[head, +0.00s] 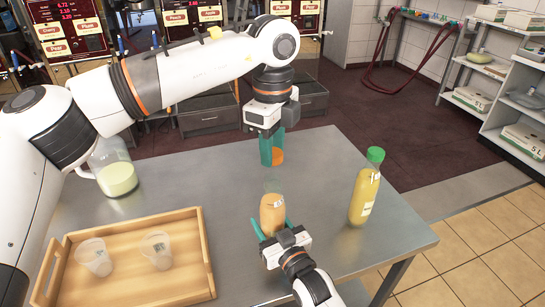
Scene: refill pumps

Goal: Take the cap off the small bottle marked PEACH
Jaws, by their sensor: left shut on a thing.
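A small bottle with orange liquid (272,213) stands upright near the front middle of the table; its top has no cap, and I cannot read a label on it. My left gripper (272,156) is beyond the bottle, near the table's far edge, with its teal fingers pointing down. It is shut on an orange cap (278,156), which shows at the fingertips, apart from the bottle. My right gripper (271,227) comes from the front, with its teal fingers on either side of the bottle's lower part. Whether they press on it I cannot tell.
A yellow bottle with a green cap (364,190) stands at the right. A glass jug of pale liquid (118,178) stands at the back left. A wooden tray (190,284) holds two clear cups (157,250). The table (325,160) is clear between the bottles.

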